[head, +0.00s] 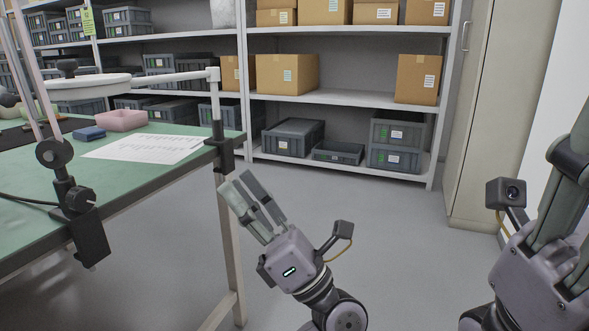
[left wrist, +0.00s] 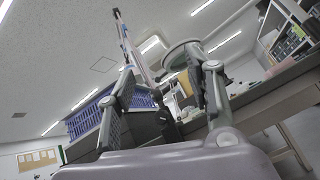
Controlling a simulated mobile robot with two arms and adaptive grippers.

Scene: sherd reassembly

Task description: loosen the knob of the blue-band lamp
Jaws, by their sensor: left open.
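A lamp stand with pinkish poles (head: 40,90) is clamped to the table's near edge at the left of the head view. It has a round black knob (head: 54,152) and a lower black knob (head: 80,198) above its clamp. A second, white-armed lamp (head: 185,77) with a round head is clamped at the table's right corner. I see no blue band on either. My left gripper (head: 236,183) is open and empty, beside the table corner and apart from both knobs; its fingers also frame the left wrist view (left wrist: 165,90). My right gripper (head: 545,250) is partly cut off at the right edge.
The green table (head: 180,175) holds a paper sheet (head: 145,148), a pink tray (head: 121,120) and a small blue block (head: 89,133). Shelves (head: 350,99) with boxes stand behind. A cabinet (head: 485,120) is at right. The middle floor is clear.

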